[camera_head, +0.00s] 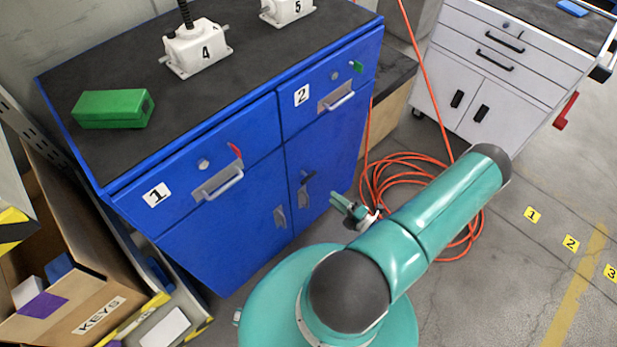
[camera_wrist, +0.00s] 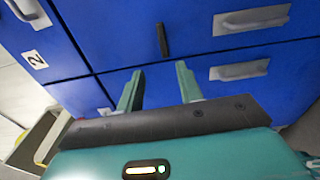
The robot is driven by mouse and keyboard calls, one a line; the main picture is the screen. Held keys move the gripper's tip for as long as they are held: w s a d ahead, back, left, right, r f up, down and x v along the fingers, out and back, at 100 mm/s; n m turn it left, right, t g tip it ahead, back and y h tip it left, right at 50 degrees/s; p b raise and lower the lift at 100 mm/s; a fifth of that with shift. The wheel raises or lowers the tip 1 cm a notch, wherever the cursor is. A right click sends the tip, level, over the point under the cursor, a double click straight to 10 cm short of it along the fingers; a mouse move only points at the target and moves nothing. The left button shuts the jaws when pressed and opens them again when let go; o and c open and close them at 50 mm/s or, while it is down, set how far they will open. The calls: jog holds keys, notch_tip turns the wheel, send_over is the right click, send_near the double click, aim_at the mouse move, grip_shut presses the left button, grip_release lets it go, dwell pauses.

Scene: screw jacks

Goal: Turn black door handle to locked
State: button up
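The black door handle (camera_head: 308,179) is on the front of the blue cabinet (camera_head: 225,245), on the lower right door below drawer 2. In the wrist view the black handle (camera_wrist: 162,40) is a thin dark bar, upright in the picture, beyond my fingertips. My gripper (camera_head: 350,207) is in front of the cabinet, to the lower right of the handle in the head view. In the wrist view my gripper (camera_wrist: 160,80) has its two green fingers apart, with nothing between them. The fingers appear apart from the handle.
Silver door pulls (camera_wrist: 240,70) flank the door seam. Drawer 1 has a red lever (camera_head: 235,150); drawer 2 has a green one (camera_head: 357,66). A green box (camera_head: 113,109) and white jacks (camera_head: 196,48) stand on top. An orange hose (camera_head: 400,165) lies on the floor.

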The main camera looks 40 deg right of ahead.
aim_at(308, 176)
jog(key=shift+m+h, duration=0.3)
jog(key=shift+m, duration=0.1)
jog(key=w, duration=1.3)
jog(key=shift+w+a+f, duration=0.2)
jog(key=shift+w+f, duration=0.05)
jog(key=shift+f, duration=0.1)
grip_shut()
